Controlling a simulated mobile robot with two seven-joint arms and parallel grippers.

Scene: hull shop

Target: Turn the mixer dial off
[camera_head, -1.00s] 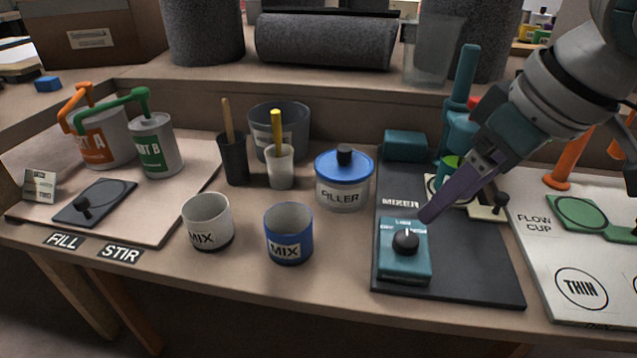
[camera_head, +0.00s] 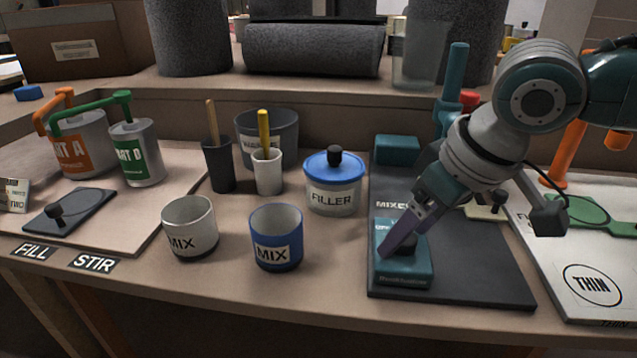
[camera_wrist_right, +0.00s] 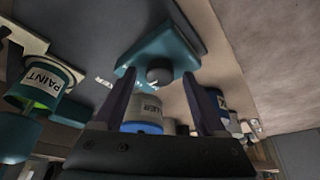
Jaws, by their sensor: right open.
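The mixer dial is a black knob on a teal control box (camera_head: 405,275) at the front left of the dark mixer board (camera_head: 470,280). In the head view my right gripper (camera_head: 390,250) hangs over the box and hides most of the knob. In the right wrist view the black dial (camera_wrist_right: 159,71) shows between and beyond the two open purple fingers (camera_wrist_right: 160,105), with nothing held. I cannot tell whether a finger touches the dial or where its pointer is set. My left gripper is not in view.
Left of the board stand a blue-lidded filler jar (camera_head: 333,185), a blue mix cup (camera_head: 276,238) and a white mix cup (camera_head: 189,228). The teal mixer stand (camera_head: 452,95) rises behind. A white flow-cup board (camera_head: 585,285) lies to the right.

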